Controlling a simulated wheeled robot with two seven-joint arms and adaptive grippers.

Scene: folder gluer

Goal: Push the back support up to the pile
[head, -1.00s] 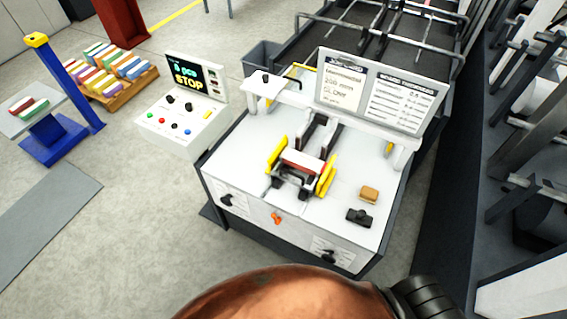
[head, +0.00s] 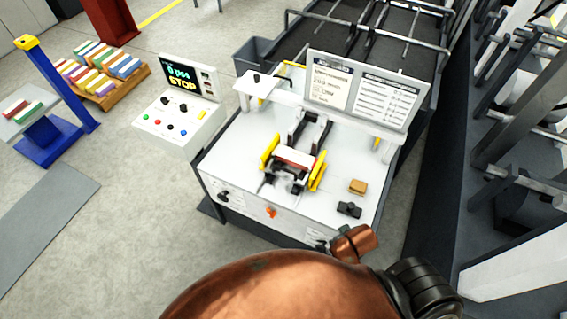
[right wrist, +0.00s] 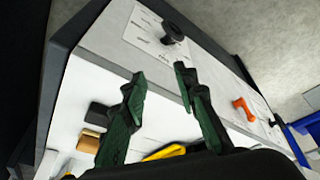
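The pile (head: 295,158), with a red and white top, sits between two yellow side guides on the white machine table (head: 232,150). Dark rails or arms (head: 317,135) stand directly behind it; I cannot tell which part is the back support, or whether it touches the pile. My right gripper (right wrist: 160,75) is open and empty, with its green-padded fingers apart over the table's front edge in the right wrist view. In the head view my copper arm hides most of that gripper. My left gripper is not in view.
A black clamp-like piece (head: 349,209) and a tan block (head: 358,187) lie on the table's right side. An orange knob (head: 270,212) and black knobs are on the front face. A sign board (head: 365,88) stands behind. A control panel (head: 180,115) reading STOP is left.

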